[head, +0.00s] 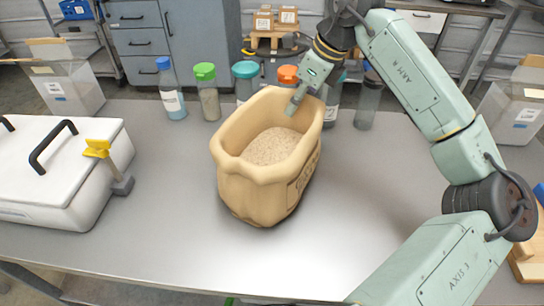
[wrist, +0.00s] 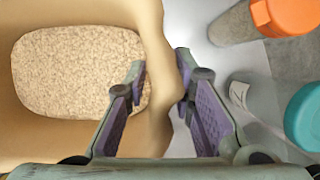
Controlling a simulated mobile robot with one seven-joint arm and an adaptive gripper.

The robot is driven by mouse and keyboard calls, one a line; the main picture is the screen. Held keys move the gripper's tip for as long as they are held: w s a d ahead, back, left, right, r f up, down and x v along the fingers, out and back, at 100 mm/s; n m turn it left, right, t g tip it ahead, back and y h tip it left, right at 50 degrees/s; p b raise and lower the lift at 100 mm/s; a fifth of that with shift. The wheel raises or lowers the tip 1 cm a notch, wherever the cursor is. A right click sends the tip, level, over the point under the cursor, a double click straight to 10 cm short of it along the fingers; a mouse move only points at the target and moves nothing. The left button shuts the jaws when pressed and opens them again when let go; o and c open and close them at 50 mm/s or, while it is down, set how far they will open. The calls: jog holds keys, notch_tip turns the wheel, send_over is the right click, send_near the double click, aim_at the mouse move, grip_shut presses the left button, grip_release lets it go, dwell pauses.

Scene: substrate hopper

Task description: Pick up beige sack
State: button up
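The beige sack (head: 243,193) stands upright and open on the grey bench, filled with pale granular substrate (head: 271,147). In the wrist view the sack's rim (wrist: 152,45) runs between my gripper's fingers. My gripper (head: 294,106) is at the sack's far right rim. In the wrist view my gripper (wrist: 160,100) has its fingers apart, one over the substrate inside the sack and the other outside the wall. A gap shows between the fingers and the wall, at least on the outer side.
Bottles with blue (head: 163,63), green (head: 204,72), teal (head: 245,70) and orange (head: 288,74) caps stand behind the sack. A white lidded box (head: 60,165) with black handles is at the left. The bench front (head: 200,260) is clear.

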grip_shut()
jog(key=shift+r, duration=0.1)
dwell(0.6)
